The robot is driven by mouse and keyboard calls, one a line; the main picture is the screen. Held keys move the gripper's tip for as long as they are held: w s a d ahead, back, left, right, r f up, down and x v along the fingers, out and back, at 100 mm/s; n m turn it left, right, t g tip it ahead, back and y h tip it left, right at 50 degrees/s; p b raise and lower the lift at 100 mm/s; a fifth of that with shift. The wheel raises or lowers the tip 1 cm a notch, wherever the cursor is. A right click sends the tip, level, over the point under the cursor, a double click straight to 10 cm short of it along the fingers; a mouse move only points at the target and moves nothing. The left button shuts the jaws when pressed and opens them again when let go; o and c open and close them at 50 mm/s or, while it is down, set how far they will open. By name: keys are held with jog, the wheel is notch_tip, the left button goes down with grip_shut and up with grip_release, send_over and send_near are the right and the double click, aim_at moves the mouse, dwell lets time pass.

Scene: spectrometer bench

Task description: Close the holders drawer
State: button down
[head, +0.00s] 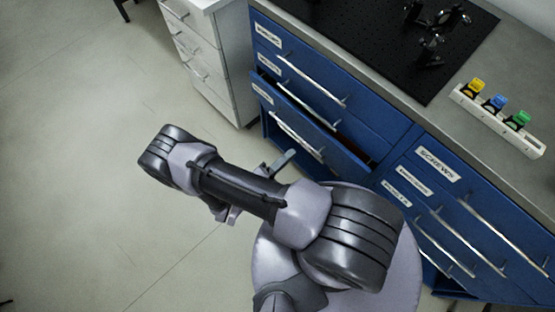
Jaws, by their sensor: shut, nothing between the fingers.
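The blue bench has one drawer (326,150) in its left column pulled out partway, with a dark gap showing behind its front's top edge. Its label (262,89) is too small to read, so I cannot confirm that it is the holders drawer. It has a long silver handle (297,133). My gripper (285,159) shows only as a thin grey finger end beyond my arm, close to the open drawer's front and handle. It is shut and empty. I cannot tell whether it touches the drawer. My arm hides most of the gripper and wrist.
Closed blue drawers, one labelled SCREWS (437,163), are at the right. A white drawer cabinet (212,62) stands at the left of the bench. A white rack (500,122) with yellow, blue and green pieces and a black board (385,40) are on top.

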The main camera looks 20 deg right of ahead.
aim_at(294, 132)
jog(key=c, duration=2)
grip_release()
jog(key=v, duration=0.2)
jog(key=shift+a, duration=0.3)
jog(key=o, duration=0.5)
jog(key=w+a+p, duration=0.1)
jog(key=a+p, duration=0.1)
jog(key=w+a+f+y+p, duration=0.1)
jog(key=w+a, duration=0.1)
jog(key=w+a+f+y+p, duration=0.1)
jog(key=w+a+p, duration=0.1)
jog(key=shift+g+p, duration=0.3)
jog(key=b+x, duration=0.1)
jog(key=x, duration=0.4)
jog(key=b+x, duration=0.1)
jog(key=x, duration=0.5)
jog(key=b+x, duration=0.1)
jog(key=x, duration=0.5)
jog(key=shift+d+f, duration=0.1)
jog(key=shift+f, duration=0.35)
jog(key=shift+w, duration=0.1)
grip_shut()
